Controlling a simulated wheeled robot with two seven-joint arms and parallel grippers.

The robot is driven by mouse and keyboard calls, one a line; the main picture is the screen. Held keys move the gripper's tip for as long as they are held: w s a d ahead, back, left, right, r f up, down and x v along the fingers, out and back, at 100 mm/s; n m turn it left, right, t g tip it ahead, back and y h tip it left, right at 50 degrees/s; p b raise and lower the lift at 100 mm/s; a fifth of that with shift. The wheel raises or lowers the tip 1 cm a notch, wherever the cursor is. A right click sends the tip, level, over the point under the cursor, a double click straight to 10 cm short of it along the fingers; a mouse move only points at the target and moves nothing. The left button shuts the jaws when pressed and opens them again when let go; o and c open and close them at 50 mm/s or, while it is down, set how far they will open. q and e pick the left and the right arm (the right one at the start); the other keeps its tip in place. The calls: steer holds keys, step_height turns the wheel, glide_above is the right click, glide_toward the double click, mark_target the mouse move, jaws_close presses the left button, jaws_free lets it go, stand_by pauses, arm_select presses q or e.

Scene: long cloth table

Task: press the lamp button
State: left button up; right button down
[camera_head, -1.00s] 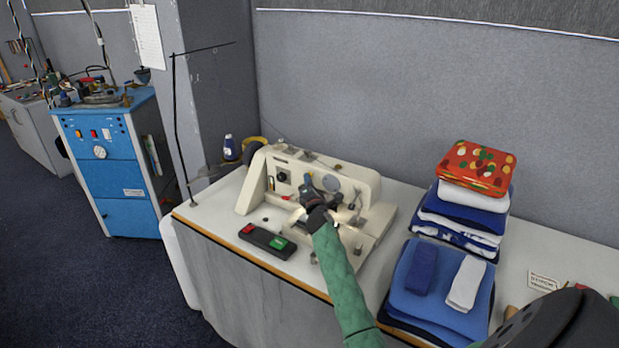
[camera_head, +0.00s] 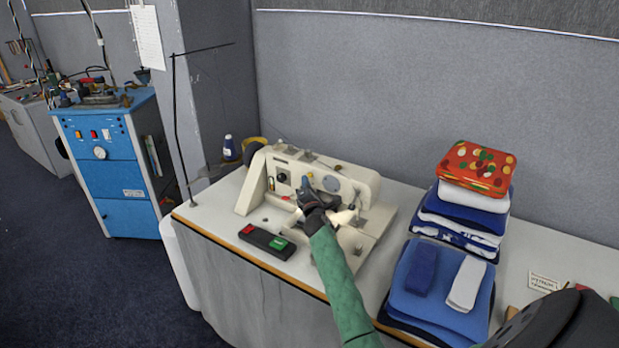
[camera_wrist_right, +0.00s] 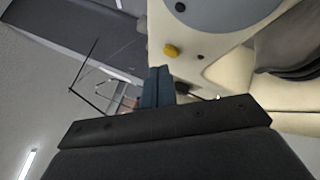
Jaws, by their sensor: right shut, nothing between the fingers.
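A cream sewing machine (camera_head: 358,184) stands on the table, with a bright glow at its middle beside my gripper. My right gripper (camera_head: 306,183) is in front of the machine's face, fingers pointing up and hiding part of it. In the right wrist view, its dark blue fingertips (camera_wrist_right: 158,84) are shut and empty. A small yellow round button (camera_wrist_right: 171,51) on the cream housing lies just beyond the fingertips; a small gap shows in the picture, but I cannot tell the true distance. I cannot tell for sure that this is the lamp button. My left gripper is not in view.
A black switch box with red and green buttons (camera_head: 267,241) lies at the table's front edge. Folded cloths (camera_head: 440,275) and a taller pile with a red patterned top (camera_head: 476,168) stand to the right. A thin black stand (camera_head: 178,130) rises at the left.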

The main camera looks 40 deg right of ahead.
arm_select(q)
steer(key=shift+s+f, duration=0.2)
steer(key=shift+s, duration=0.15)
arm_select(e)
steer(key=a, duration=0.1)
steer(key=s+a, duration=0.1)
steer(key=a, duration=0.1)
steer(key=s+a, duration=0.1)
steer(key=a, duration=0.1)
steer(key=shift+s+a, duration=0.1)
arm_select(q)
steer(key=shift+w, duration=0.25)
